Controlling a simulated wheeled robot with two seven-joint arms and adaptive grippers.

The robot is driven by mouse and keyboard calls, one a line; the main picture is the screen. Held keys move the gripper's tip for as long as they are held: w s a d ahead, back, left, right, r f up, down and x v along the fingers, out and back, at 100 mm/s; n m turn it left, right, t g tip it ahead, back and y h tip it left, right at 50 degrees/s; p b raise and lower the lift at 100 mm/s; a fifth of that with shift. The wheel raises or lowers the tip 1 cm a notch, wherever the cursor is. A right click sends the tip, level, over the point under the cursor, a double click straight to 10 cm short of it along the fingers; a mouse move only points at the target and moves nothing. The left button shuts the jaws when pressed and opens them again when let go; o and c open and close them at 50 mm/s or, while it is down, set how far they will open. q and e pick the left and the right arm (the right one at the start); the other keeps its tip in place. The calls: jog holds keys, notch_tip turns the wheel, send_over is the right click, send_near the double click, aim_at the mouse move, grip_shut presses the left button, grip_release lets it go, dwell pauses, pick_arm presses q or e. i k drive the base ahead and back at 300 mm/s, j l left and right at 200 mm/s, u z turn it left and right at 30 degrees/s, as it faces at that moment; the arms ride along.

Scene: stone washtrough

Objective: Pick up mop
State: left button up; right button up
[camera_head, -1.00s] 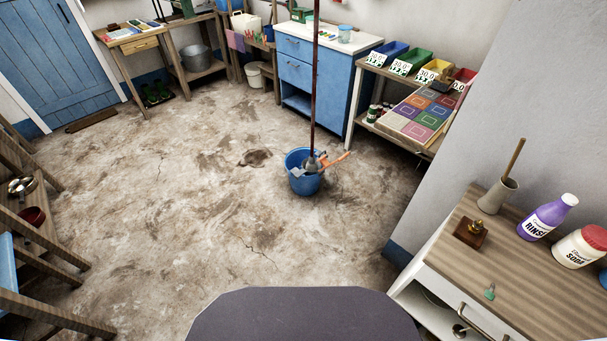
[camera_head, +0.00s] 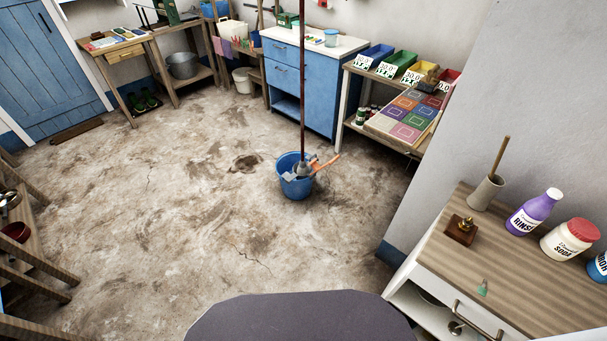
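The mop (camera_head: 302,90) stands nearly upright with its head down in a blue bucket (camera_head: 297,188) on the floor, near the middle of the view. Its long brown handle rises past the top edge of the picture. The mop head is mostly hidden inside the bucket. An orange-handled tool (camera_head: 326,163) also sticks out of the bucket to the right. Neither of my grippers is in view.
Open stained floor (camera_head: 190,220) surrounds the bucket. A blue cabinet (camera_head: 300,90) and a shelf with colored bins (camera_head: 377,55) stand behind it. A wood-topped counter (camera_head: 500,275) with bottles is at the right. Wooden racks (camera_head: 35,265) line the left edge.

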aim_at(302, 169)
jog(key=i+j+z, duration=0.1)
jog(key=j, duration=0.25)
jog(key=i+j+z, duration=0.15)
jog(key=i+j, duration=0.2)
jog(key=i+j+z, duration=0.1)
jog(key=j, duration=0.3)
jog(key=i+j+z, duration=0.15)
jog(key=j, duration=0.25)
jog(key=i+j+z, duration=0.1)
jog(key=i+j, duration=0.15)
jog(key=j, duration=0.15)
jog(key=i+j+z, duration=0.1)
jog(key=j, duration=0.35)
jog(key=i+j+z, duration=0.15)
jog(key=j, duration=0.3)
jog(key=i+j+z, duration=0.1)
jog(key=j, duration=0.35)
